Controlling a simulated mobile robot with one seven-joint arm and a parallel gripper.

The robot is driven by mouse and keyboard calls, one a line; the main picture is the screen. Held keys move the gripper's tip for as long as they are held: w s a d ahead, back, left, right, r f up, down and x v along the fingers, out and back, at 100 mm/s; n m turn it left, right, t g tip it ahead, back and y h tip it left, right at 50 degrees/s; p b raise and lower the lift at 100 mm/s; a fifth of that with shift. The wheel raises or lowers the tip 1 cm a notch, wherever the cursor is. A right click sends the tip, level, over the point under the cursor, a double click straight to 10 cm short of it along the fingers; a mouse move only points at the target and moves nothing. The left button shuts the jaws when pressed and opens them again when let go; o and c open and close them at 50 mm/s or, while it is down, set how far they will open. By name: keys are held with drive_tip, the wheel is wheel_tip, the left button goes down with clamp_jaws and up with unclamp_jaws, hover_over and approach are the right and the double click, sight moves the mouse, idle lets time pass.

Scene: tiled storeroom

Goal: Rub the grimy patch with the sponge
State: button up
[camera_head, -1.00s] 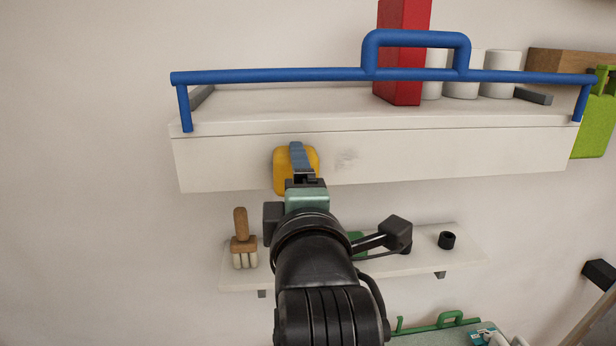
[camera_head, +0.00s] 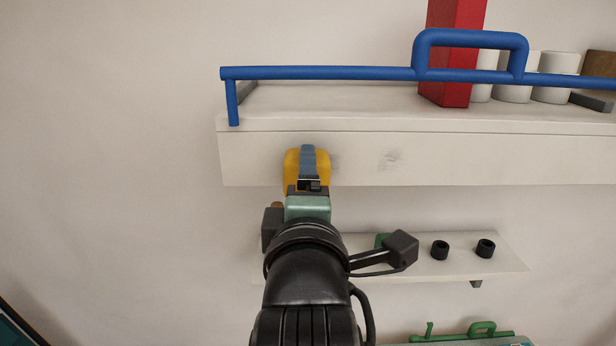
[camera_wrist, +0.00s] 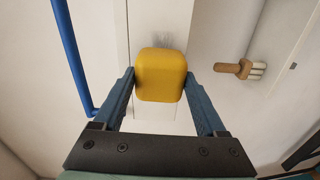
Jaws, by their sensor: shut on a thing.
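My gripper (camera_head: 308,172) is shut on the yellow sponge (camera_head: 292,165), in front of the white front board of the upper shelf, near its left end. In the wrist view the sponge (camera_wrist: 160,75) sits between the two blue fingers. A grey grimy smudge (camera_head: 336,163) shows just right of the sponge, partly hidden by it; in the wrist view it shows at the sponge's top edge (camera_wrist: 161,45). A second grey smudge (camera_head: 391,159) lies farther right on the board. I cannot tell whether the sponge touches the board.
A blue rail (camera_head: 320,73) runs along the upper shelf, with a red box (camera_head: 450,60) and white cups (camera_head: 514,92) behind it. The lower shelf (camera_head: 510,262) holds black rings (camera_head: 440,250). A brush (camera_wrist: 240,68) shows in the wrist view.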

drive_tip(key=shift+s+d, duration=0.1)
drive_tip(key=shift+s, duration=2.35)
drive_tip(key=s, duration=0.3)
drive_tip(key=w, duration=0.7)
drive_tip(key=shift+p, duration=0.4)
drive_tip(key=shift+w+r, duration=0.1)
drive_tip(key=shift+w, duration=0.9)
drive_tip(key=shift+d, duration=0.1)
